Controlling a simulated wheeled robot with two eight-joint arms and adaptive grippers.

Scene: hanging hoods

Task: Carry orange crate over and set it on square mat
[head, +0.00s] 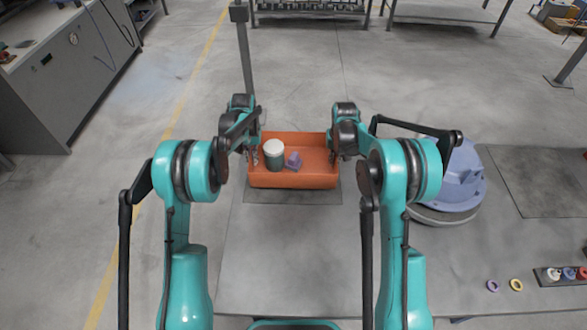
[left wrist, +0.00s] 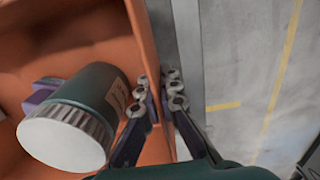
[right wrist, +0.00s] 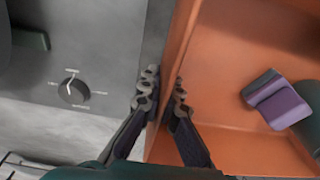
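The orange crate (head: 320,178) is between my two grippers, over a dark mat (head: 292,197) near the table's left side. A second, larger dark square mat (head: 540,180) lies at the right. I cannot tell whether the crate touches the surface below. My left gripper (left wrist: 158,98) has its fingers on either side of the crate's left wall, closed on it. My right gripper (right wrist: 164,95) is likewise closed on the right wall. Inside the crate are a dark green jar with a white lid (head: 274,152) and a purple block (head: 293,160).
A round blue-grey device (head: 460,185) stands right of the crate, partly behind my right arm, between the two mats. A purple ring (head: 493,286), a yellow ring (head: 516,285) and a dark tray (head: 542,277) with small items lie at the front right.

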